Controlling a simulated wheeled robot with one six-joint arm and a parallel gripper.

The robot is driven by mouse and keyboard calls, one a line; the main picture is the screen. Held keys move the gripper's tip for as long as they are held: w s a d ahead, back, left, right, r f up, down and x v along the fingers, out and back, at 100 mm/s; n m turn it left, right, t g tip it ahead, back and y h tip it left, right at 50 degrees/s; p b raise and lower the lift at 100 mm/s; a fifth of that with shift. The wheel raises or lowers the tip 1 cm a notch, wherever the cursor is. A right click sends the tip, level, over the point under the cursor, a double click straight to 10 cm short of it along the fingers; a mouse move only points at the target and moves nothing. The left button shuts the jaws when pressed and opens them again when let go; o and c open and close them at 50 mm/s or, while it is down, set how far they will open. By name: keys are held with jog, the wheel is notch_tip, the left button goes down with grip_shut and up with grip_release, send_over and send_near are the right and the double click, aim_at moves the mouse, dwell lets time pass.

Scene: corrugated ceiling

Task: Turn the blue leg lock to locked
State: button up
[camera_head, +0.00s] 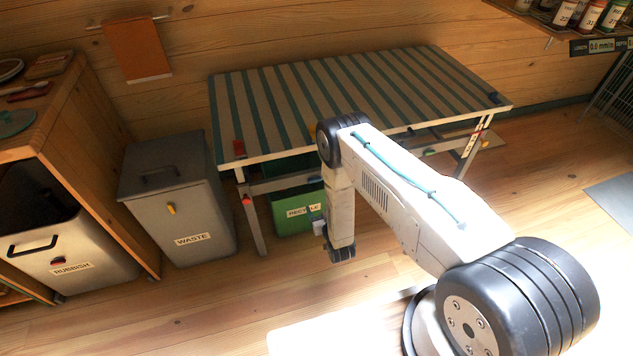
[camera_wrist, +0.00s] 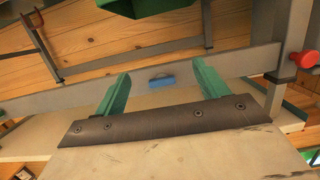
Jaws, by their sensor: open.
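The blue leg lock (camera_wrist: 162,80) is a small blue block on a long grey bar in the wrist view. It appears between the green fingertips of my gripper (camera_wrist: 160,78), which is open and empty. The lock looks small and lies beyond the fingers, apart from them. Which way it is turned I cannot tell. In the head view the striped folding table (camera_head: 291,124) stands behind my arm. The blue lock cannot be made out there; my forearm and wrist cover part of the table's front underside.
A red knob (camera_wrist: 303,60) sits on the frame at the wrist view's right; a red one also shows on the table's left leg (camera_head: 246,199). The green recycle bin (camera_head: 292,213) is under the table. The grey waste bin (camera_head: 180,205) stands left. Floor at front is clear.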

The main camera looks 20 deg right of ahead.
aim_at(315, 181)
jog(key=w+r, duration=0.1)
jog(key=w, duration=0.2)
jog(key=w+r+t, duration=0.1)
jog(key=w+r, duration=0.1)
jog(key=w+d+r+t, duration=0.1)
jog(key=w, duration=0.2)
jog(key=shift+w+r, duration=0.15)
jog(key=shift+w, duration=0.2)
